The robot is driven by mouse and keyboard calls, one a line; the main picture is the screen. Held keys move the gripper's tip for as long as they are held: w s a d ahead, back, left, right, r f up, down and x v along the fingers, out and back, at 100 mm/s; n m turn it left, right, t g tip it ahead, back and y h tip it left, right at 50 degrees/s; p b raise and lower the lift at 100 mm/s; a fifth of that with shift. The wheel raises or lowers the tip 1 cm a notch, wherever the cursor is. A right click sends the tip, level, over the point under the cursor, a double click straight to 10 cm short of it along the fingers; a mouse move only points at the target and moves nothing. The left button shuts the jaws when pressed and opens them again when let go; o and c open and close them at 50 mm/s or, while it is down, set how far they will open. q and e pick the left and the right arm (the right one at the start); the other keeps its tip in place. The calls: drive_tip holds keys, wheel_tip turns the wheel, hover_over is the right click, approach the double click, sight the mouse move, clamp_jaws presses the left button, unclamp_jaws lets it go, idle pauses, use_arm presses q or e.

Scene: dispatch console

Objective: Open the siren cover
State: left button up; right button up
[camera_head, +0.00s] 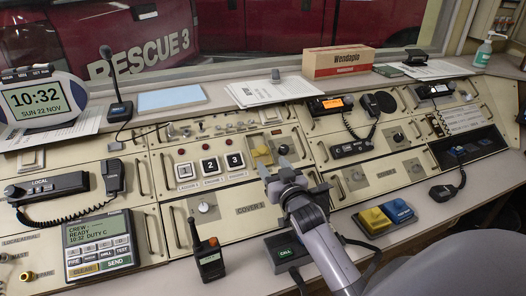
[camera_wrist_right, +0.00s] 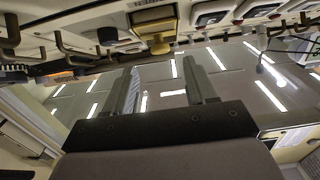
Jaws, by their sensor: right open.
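A small yellow cover (camera_head: 262,156), which looks like the siren cover, sits on the cream console panel, right of the numbered buttons. It appears to lie down against the panel, and what is under it is hidden. In the right wrist view a yellow block-like part (camera_wrist_right: 152,17) shows at the top, beyond the fingers. My right gripper (camera_head: 274,168) is just in front of the cover, on its near side, open and empty. Its two spread fingers also show in the right wrist view (camera_wrist_right: 166,90), apart from the yellow part. My left gripper is not in view.
Three numbered buttons (camera_head: 211,166) are left of the cover. A handheld radio (camera_head: 208,260) stands at the front, near a green-lit CALL box (camera_head: 286,250). Yellow and blue switches (camera_head: 375,219) are to the right. A cardboard box (camera_head: 338,61) stands on the back ledge.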

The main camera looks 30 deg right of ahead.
sight(263, 151)
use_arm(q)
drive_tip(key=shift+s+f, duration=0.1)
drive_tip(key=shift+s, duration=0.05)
use_arm(e)
drive_tip(key=shift+x, duration=3.2)
